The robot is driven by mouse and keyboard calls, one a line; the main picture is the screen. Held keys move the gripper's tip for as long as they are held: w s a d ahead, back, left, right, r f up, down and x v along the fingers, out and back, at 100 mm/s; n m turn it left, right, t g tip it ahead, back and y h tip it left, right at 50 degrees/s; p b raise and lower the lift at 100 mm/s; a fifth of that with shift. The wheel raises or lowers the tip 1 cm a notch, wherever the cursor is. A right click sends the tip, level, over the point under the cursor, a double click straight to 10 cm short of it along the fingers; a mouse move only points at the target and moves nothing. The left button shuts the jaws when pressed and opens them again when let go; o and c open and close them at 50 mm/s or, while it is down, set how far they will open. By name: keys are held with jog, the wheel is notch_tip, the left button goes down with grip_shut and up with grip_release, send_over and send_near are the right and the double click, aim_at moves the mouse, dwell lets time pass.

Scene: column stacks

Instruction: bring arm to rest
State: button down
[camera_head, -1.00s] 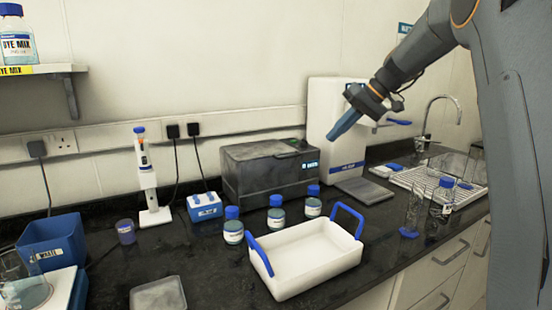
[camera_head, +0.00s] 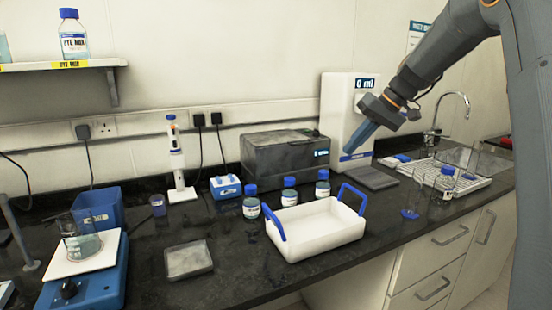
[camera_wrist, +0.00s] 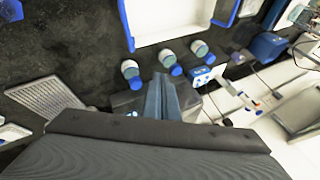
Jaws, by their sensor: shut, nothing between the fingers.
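My gripper (camera_head: 350,149) hangs from the arm in the upper right of the head view, pointing down and left in front of the white dispenser (camera_head: 338,112). Its blue fingers are together with nothing between them. The closed fingers also show in the wrist view (camera_wrist: 162,84), above the bench. The gripper looks clear of the bench and holds no object.
A white tray with blue handles (camera_head: 318,245) stands on the dark bench, with several blue-capped bottles (camera_head: 251,208) behind it. A dark grey box (camera_head: 285,165) stands left of the dispenser. A drying rack (camera_head: 478,184) is at right, a beaker (camera_head: 82,240) at left.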

jog(key=s+a+f+h, duration=0.1)
jog(key=s+f+h, duration=0.1)
jog(key=s+f, duration=0.5)
jog(key=s+f+m+g+h, duration=0.1)
jog(key=s+f, duration=0.7)
jog(key=s, duration=0.8)
jog(key=s+a+f+g+h, duration=0.1)
jog(key=s+f+h, duration=0.2)
jog(key=s+f, duration=0.4)
jog(key=s, duration=0.4)
jog(key=shift+s+a+f+m, duration=0.2)
jog(key=shift+a+m, duration=0.1)
jog(key=shift+m, duration=0.1)
